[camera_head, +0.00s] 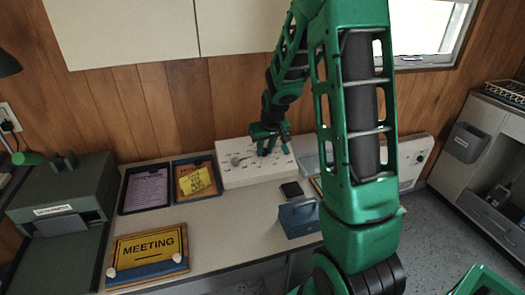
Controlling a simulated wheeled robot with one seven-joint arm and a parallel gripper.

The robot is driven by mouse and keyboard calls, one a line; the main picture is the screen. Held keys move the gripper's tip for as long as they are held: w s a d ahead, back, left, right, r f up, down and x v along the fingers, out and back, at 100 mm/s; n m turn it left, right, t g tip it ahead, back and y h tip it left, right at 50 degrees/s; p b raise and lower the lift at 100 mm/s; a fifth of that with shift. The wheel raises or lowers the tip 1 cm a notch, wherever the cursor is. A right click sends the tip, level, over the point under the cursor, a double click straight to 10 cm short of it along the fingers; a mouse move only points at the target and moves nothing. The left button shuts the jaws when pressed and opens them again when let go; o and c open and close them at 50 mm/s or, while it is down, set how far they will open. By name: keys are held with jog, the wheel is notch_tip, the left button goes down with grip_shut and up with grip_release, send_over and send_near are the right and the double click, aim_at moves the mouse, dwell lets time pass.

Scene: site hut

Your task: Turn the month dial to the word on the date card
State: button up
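A white panel (232,178) with small dark marks and low fittings lies on the worktop against the wooden wall. A small pale round knob with a dark pointer (238,161) shows on its left part; I cannot tell whether it is the month dial. My gripper (268,152) points down at the panel's middle, right of this knob, and hides part of the panel. Its fingers are too small to tell whether they are open or touching anything. I cannot pick out the date card; a yellow note (195,181) with unreadable handwriting lies on a dark-framed board (181,165).
A yellow MEETING sign (148,246) lies at the front, near a purple sheet (146,188) in a dark frame. A grey-green machine (62,195) stands left. A blue-grey box (299,219) and a dark flat object (291,190) lie right of centre. My arm hides the worktop's right part.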

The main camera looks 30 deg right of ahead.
jog(key=shift+a+n+h, duration=0.15)
jog(key=shift+n+h, duration=0.15)
jog(key=shift+n, duration=2.4)
jog(key=o, duration=1.1)
jog(key=shift+c, duration=0.2)
jog(key=v, duration=1)
jog(key=shift+r, duration=0.35)
jog(key=shift+s, duration=0.15)
jog(key=s+a+r+m+g+y, duration=0.1)
jog(key=s+m, duration=0.3)
jog(key=s, duration=1.2)
jog(key=s+a+r+m+g+y, duration=0.1)
jog(key=s+m, duration=0.4)
jog(key=s, duration=1.1)
jog(key=shift+a+g, duration=0.8)
jog(key=shift+g, duration=0.4)
